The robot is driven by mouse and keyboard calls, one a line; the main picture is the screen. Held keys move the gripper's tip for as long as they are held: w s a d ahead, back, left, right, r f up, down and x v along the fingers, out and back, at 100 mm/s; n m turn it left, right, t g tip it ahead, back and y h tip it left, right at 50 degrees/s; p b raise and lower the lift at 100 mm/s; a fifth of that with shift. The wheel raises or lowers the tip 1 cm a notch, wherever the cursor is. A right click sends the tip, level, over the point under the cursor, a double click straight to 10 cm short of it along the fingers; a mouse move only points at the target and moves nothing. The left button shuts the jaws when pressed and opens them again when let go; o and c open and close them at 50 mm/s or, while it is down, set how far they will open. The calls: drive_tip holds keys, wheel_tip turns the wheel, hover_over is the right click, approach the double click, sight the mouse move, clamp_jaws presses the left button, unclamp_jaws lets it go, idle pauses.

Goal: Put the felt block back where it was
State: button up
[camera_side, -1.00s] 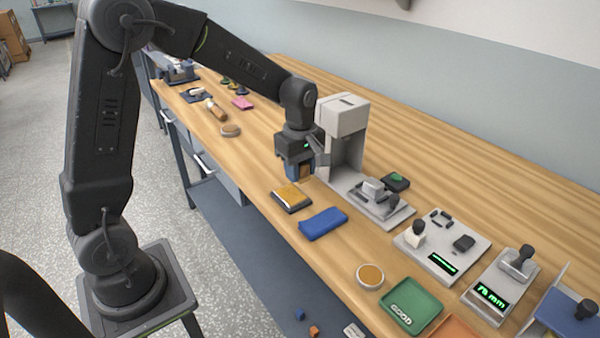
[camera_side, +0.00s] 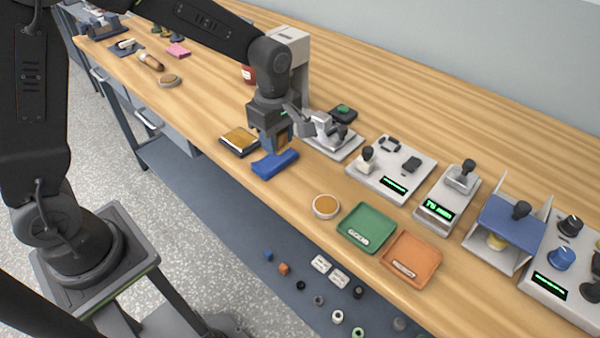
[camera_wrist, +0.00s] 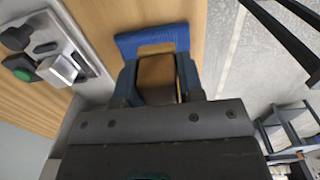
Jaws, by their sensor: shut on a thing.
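My gripper (camera_side: 272,145) is shut on a brown block, which I take to be the felt block (camera_side: 283,142). In the wrist view the block (camera_wrist: 156,74) sits between the two blue fingers of my gripper (camera_wrist: 158,68). A dark tray with a yellow-orange pad (camera_side: 239,140) lies just left of the gripper.
A grey fixture with a clamp (camera_side: 335,143) stands close right of the gripper. Further right are a grey display station (camera_side: 393,170), a green tray (camera_side: 366,228) and an orange tray (camera_side: 411,259). A round tan-topped disc (camera_side: 326,206) lies near the front edge. Bare wood lies left of the pad tray.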

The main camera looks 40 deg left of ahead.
hover_over(302, 183)
wheel_tip(302, 183, down, 4)
drive_tip(key=shift+r, duration=0.15)
drive_tip(key=shift+f, duration=2)
drive_tip(key=o, duration=0.9)
drive_tip(key=shift+f, duration=0.15)
wheel_tip(302, 183, up, 12)
drive_tip(key=shift+r, duration=0.25)
